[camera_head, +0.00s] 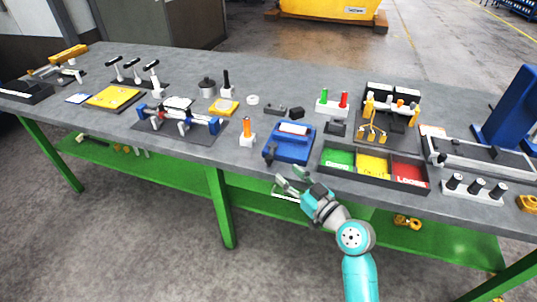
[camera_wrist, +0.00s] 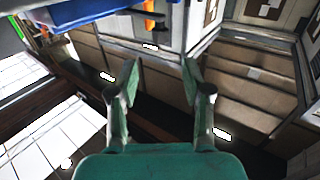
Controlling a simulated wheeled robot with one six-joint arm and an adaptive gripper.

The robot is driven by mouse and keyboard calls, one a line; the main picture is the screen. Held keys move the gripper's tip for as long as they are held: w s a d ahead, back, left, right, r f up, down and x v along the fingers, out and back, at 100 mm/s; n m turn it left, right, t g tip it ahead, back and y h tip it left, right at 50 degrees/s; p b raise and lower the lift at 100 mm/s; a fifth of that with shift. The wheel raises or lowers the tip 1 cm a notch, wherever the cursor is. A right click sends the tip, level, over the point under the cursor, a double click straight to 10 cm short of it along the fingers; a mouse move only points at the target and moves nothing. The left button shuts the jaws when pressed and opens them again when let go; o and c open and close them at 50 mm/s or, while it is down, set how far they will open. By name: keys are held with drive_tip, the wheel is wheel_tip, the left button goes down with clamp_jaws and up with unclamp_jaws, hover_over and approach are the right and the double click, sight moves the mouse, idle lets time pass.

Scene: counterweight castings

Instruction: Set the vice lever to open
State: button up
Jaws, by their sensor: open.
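My gripper (camera_head: 289,179) is open and empty, in front of the workbench's near edge, just below the blue fixture. In the wrist view its two fingers (camera_wrist: 161,78) stand apart with nothing between them. A blue fixture (camera_head: 288,146) with a pale roller or bar on top stands on the bench nearest my gripper. I cannot tell which part is the vice lever or how it is set.
The grey workbench (camera_head: 330,98) has green legs and a lower shelf. A tray with green, yellow and red compartments (camera_head: 373,168) sits at the front edge. Three black-handled levers (camera_head: 134,71) stand at the left. A tall blue machine (camera_head: 510,112) stands at the right.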

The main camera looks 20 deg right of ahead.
sight(271, 160)
drive_tip(key=x, duration=1)
drive_tip(key=shift+s, duration=0.1)
clamp_jaws()
